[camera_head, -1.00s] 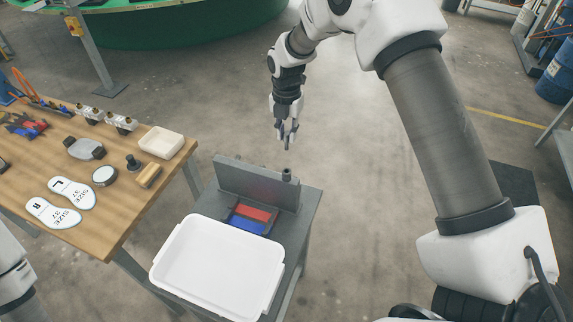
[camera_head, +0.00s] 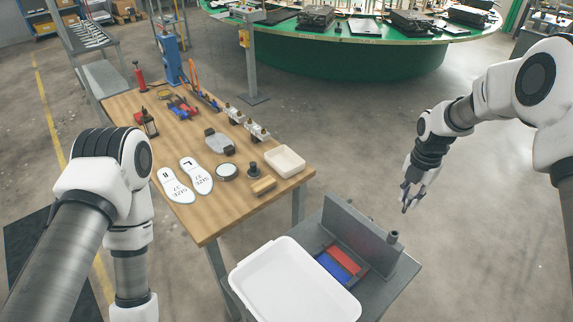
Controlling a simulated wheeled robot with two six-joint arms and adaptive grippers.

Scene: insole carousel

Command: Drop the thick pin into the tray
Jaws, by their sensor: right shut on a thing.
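My right gripper (camera_head: 411,197) hangs in the air beyond the grey stand, pointing down. Its fingers are shut on a small dark thing, which I take for the thick pin; the fingers mostly hide it. A large white tray (camera_head: 243,284) sits at the front of the stand, cut by the lower edge, and looks empty. The gripper is beyond and to the right of this tray, apart from it. My left arm comes in at the left, and its gripper is out of view.
The grey stand (camera_head: 344,225) has an upright plate, a dark post (camera_head: 393,238) and red and blue blocks (camera_head: 341,262). The wooden table (camera_head: 215,222) holds insoles (camera_head: 176,186), a small cream tray (camera_head: 285,162) and several tools. Open floor lies around the right gripper.

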